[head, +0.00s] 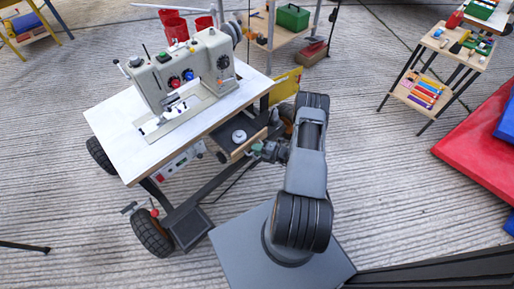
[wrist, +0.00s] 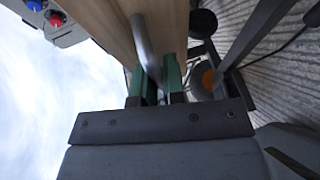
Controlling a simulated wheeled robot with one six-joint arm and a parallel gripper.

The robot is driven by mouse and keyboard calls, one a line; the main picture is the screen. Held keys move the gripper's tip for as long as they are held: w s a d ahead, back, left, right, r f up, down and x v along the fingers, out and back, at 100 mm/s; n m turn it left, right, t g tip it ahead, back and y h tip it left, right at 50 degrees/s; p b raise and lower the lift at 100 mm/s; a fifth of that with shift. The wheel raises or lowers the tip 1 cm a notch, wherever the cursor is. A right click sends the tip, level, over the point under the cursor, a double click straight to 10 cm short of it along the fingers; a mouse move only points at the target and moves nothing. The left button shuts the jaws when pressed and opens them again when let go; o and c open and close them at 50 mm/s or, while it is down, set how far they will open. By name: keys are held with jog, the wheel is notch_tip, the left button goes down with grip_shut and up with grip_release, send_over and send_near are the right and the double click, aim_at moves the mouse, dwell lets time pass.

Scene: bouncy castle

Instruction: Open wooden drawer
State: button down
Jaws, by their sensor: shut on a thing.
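The wooden drawer (head: 247,146) is under the right end of the white sewing table (head: 118,118) in the head view. It stands partly pulled out, with its dark inside showing and a small round pale item (head: 239,136) in it. In the wrist view its wooden front (wrist: 108,22) fills the upper middle. A grey metal bar handle (wrist: 144,42) runs across that front. My gripper (head: 258,149) is at the drawer front. In the wrist view its green fingers (wrist: 158,80) are shut around the handle. The exact contact is partly hidden.
The table's cart has black wheels (head: 152,233) on the near side. A wooden stand (head: 440,65) and a red mat (head: 480,145) are at right. Open floor lies between.

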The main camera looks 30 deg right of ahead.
jog(key=c, duration=1.5)
grip_release()
jog(key=shift+d, duration=0.1)
jog(key=p+v, duration=0.2)
jog(key=v, duration=1.1)
jog(key=shift+s, duration=0.3)
jog(key=shift+d+r, duration=0.1)
jog(key=shift+d, duration=0.05)
